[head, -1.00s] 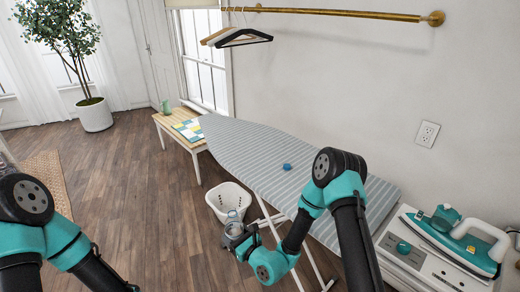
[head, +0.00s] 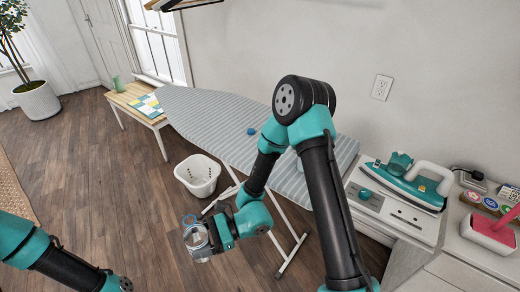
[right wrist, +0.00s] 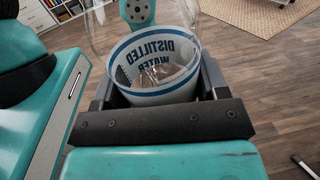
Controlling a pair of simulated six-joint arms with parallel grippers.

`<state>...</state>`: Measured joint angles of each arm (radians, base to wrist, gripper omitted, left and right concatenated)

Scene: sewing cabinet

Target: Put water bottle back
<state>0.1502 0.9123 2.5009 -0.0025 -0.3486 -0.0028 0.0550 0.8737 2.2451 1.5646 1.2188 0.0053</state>
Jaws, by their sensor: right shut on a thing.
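The water bottle (head: 196,242) is clear, and in the right wrist view the bottle (right wrist: 153,55) shows a white label with blue "DISTILLED WATER" lettering. My right gripper (head: 207,236) is shut around the bottle and holds it above the wooden floor, in front of the ironing board. In the right wrist view the gripper's dark fingers (right wrist: 155,92) lie on both sides of the labelled part. My left arm comes in at the lower left; its gripper is outside the picture.
The white laundry basket (head: 198,174) stands on the floor behind the bottle. The striped ironing board (head: 215,125) runs behind my right arm. A teal iron (head: 410,180) sits on a white unit (head: 375,208) at right, near a counter (head: 480,245). Floor at left is open.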

